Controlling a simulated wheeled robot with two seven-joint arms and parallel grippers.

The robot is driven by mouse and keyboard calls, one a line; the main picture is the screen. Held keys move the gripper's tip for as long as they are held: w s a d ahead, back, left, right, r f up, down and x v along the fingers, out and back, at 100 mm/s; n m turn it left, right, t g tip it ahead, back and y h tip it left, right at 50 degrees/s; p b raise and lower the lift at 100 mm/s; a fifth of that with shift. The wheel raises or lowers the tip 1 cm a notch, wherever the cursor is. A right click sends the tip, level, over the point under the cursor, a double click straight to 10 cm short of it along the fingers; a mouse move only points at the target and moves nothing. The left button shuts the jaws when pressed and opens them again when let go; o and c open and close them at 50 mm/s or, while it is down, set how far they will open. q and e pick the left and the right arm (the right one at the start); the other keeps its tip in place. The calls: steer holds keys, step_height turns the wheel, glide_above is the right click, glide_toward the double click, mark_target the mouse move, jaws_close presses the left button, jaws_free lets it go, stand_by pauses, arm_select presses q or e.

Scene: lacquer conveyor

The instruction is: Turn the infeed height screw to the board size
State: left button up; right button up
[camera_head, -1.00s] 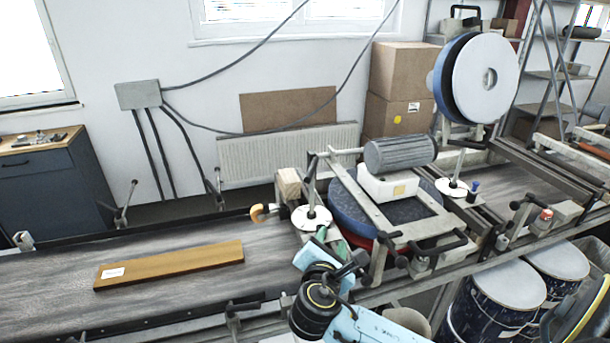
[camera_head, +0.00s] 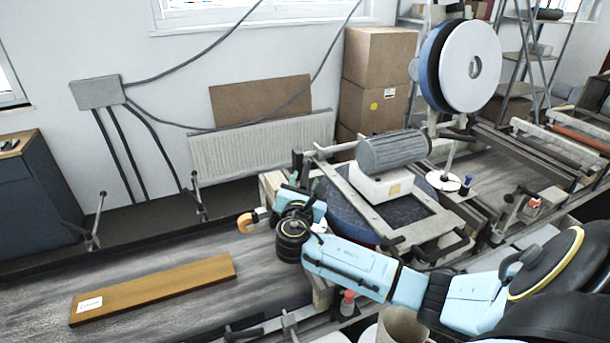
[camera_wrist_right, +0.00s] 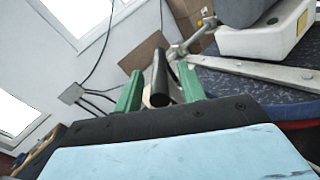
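The brown board (camera_head: 155,290) with a white label lies flat on the belt at left in the head view. The infeed height screw's dark crank post (camera_head: 297,165) rises behind my right gripper (camera_head: 312,192), which hides most of its white disc. In the right wrist view, a black cylindrical handle (camera_wrist_right: 160,78) stands between the two green fingers of my right gripper (camera_wrist_right: 158,90). Gaps show on both sides of the handle, so the fingers look open around it. How far the handle reaches in depth is hard to judge. My left gripper is not in view.
The sanding unit with its grey motor (camera_head: 393,152) stands just right of the gripper. An orange curved piece (camera_head: 247,222) sits at the belt's far side. A second white disc (camera_head: 444,181) with a post stands further right. The belt around the board (camera_head: 200,315) is clear.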

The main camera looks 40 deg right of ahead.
steer(key=shift+w+d, duration=0.4)
steer(key=shift+d, duration=0.05)
steer(key=shift+w+d, duration=0.25)
steer(key=shift+w, duration=0.05)
steer(key=shift+w+d, duration=0.15)
steer(key=shift+c, duration=0.3)
jaws_close()
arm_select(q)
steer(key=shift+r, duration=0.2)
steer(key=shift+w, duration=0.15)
